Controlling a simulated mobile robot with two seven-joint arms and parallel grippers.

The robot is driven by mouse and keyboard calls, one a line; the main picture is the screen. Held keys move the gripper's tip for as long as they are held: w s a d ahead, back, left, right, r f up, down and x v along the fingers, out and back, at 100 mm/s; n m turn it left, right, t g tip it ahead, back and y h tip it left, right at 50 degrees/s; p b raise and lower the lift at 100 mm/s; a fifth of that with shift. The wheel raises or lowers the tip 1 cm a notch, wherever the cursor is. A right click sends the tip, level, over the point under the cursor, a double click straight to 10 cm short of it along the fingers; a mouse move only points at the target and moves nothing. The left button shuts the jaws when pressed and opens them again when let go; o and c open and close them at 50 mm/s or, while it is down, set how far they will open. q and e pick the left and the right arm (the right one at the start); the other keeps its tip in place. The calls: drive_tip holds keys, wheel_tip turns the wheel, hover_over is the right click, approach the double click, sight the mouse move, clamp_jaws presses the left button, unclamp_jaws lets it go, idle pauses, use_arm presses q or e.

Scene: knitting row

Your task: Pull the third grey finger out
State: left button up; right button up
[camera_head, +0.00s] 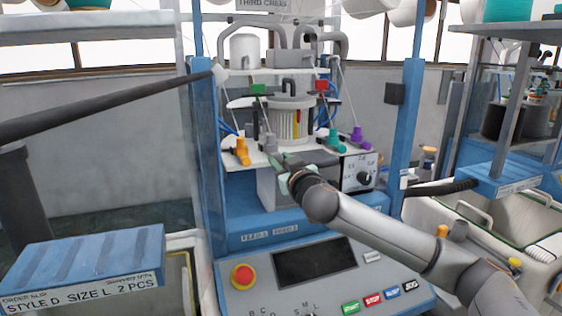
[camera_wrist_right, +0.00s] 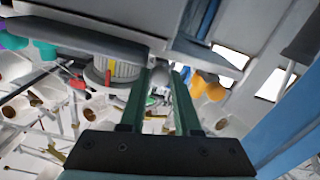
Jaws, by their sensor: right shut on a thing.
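The knitting machine (camera_head: 215,170) carries a row of coloured fingers on a white plate. These are an orange finger (camera_head: 242,151), a grey finger (camera_head: 269,144), a teal finger (camera_head: 335,141) and a purple finger (camera_head: 357,136). My right gripper (camera_head: 284,170) is at the front of the plate, by the grey finger. In the right wrist view the green jaws of my right gripper (camera_wrist_right: 159,80) are shut on the grey finger (camera_wrist_right: 160,76), with the orange finger (camera_wrist_right: 207,87) just to the right. The jaws hide part of the grey finger. My left gripper is not in view.
A ribbed white cylinder (camera_head: 291,120) stands behind the fingers. A dial box (camera_head: 360,172) is to their right. Below is a panel with a red button (camera_head: 243,275) and a dark screen (camera_head: 314,262). A blue box (camera_head: 82,265) is at lower left. Blue posts flank the machine.

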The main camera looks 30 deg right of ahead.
clamp_jaws()
idle(0.8)
